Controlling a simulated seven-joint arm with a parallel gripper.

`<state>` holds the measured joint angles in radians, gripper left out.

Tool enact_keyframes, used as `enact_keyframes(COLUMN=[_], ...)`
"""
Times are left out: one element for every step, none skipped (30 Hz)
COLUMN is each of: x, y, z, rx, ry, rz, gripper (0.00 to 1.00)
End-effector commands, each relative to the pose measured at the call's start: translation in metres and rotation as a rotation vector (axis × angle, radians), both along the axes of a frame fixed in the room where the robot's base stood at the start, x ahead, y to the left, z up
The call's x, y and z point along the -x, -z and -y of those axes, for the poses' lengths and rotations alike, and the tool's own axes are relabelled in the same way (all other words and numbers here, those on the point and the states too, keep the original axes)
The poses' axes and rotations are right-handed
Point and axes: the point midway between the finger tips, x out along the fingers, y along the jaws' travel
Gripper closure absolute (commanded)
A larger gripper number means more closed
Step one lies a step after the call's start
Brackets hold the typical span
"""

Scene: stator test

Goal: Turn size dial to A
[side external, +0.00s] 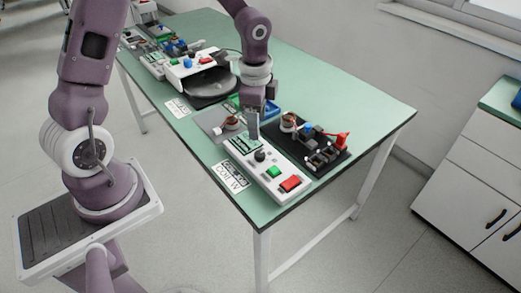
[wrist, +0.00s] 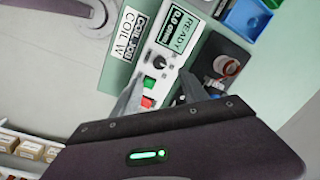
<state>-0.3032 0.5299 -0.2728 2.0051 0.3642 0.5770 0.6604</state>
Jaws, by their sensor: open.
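The size dial is a black knob (side external: 260,156) on the white tester panel (side external: 276,185), between its small screen and its buttons. In the wrist view the dial (wrist: 160,62) lies just beyond my fingertips, beside the screen (wrist: 180,32), which reads READY and an ohms value. My gripper (side external: 253,127) hangs above the screen end of the panel, apart from the dial. In the wrist view my gripper (wrist: 160,90) is open and empty, with its fingers either side of the panel's button end. The dial's setting and letter marks are too small to read.
The panel has a green button (side external: 273,172) and a red button (side external: 290,184). A black fixture board (side external: 325,158) with a red lever (side external: 340,141) stands right of it. A white card (side external: 230,177) lies left. A blue bin (wrist: 245,18) stands near. The table's right end is clear.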

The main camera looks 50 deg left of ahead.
Motion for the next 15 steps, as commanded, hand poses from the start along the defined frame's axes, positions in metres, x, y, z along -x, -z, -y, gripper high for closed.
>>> enact_keyframes(x=[-0.004, -0.006, -0.008, -0.009, -0.010, -0.010, -0.010, -0.010, -0.009, -0.010, -0.010, -0.010, -0.010, -0.010, -0.011], y=[0.018, 0.026, 0.034, 0.038, 0.042, 0.047, 0.052, 0.057, 0.065, 0.071, 0.077, 0.085, 0.090, 0.095, 0.101], z=[0.000, 0.000, 0.000, 0.000, 0.001, 0.001, 0.001, 0.000, 0.001, 0.001, 0.000, 0.000, 0.000, 0.000, 0.000], rx=[0.017, 0.025, 0.032, 0.036, 0.039, 0.042, 0.042, 0.041, 0.041, 0.041, 0.041, 0.041, 0.041, 0.040, 0.041], ry=[0.034, 0.054, 0.073, 0.083, 0.090, 0.094, 0.096, 0.096, 0.096, 0.096, 0.095, 0.096, 0.095, 0.094, 0.093], rz=[-0.023, -0.031, -0.039, -0.042, -0.043, -0.045, -0.047, -0.047, -0.048, -0.048, -0.049, -0.047, -0.049, -0.047, -0.047], gripper=[0.48, 0.48, 0.48, 0.48, 0.48, 0.48, 0.48, 0.48, 0.48, 0.48, 0.48, 0.48, 0.48, 0.48, 0.48])
